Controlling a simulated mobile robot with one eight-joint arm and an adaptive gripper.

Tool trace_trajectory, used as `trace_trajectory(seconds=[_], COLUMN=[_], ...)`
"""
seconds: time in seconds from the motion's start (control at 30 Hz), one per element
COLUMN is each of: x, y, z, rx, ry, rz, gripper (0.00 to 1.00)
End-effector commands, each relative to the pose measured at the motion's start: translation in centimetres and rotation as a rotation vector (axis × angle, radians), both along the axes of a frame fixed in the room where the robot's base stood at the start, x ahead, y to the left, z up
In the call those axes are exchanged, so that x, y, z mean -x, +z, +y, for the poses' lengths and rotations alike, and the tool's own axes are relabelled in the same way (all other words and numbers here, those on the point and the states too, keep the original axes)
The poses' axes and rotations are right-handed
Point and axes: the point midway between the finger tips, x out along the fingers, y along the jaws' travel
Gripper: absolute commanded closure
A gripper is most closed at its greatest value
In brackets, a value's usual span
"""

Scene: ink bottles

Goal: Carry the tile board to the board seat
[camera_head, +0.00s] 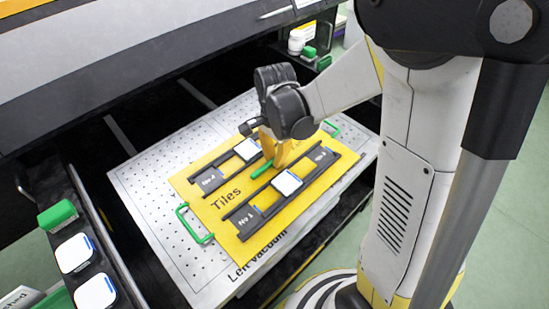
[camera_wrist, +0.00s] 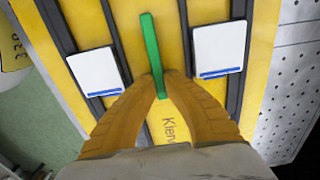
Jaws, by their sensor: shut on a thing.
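The yellow tile board (camera_head: 240,192), marked "Tiles", has two dark rails, each with a white tile. One white tile (camera_head: 247,149) is on the far rail and another white tile (camera_head: 287,183) on the near rail. Green handles stand at its ends. My gripper (camera_head: 268,157) is over the board's middle, shut on its green centre bar (camera_wrist: 150,45). In the wrist view the fingertips (camera_wrist: 160,84) close on this bar between the tiles. The board is over a white perforated plate (camera_head: 148,190) marked "Left vacuum"; I cannot tell if they touch. No board seat can be made out for certain.
A dark rack at the left holds a green block (camera_head: 58,215) and white pieces (camera_head: 75,253). A dark grey machine edge (camera_head: 110,85) runs along the back left. A white jar (camera_head: 297,41) and green blocks stand on a shelf at the back. Green floor is open at the right.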

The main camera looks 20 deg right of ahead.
Motion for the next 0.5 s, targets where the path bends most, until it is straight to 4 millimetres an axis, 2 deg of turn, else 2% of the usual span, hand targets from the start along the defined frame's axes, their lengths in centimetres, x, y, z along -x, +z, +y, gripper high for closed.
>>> trace_trajectory(seconds=[0.13,0.17,0.2,0.5], x=[0.00,-0.01,-0.01,-0.01], y=[-0.40,-0.36,-0.31,-0.21], z=[0.00,-0.01,-0.01,-0.01], rx=[0.000,0.000,0.000,0.000], ry=[0.000,0.000,0.000,0.000], rz=[0.000,0.000,0.000,0.000], gripper=[1.00,0.84,0.73,0.73])
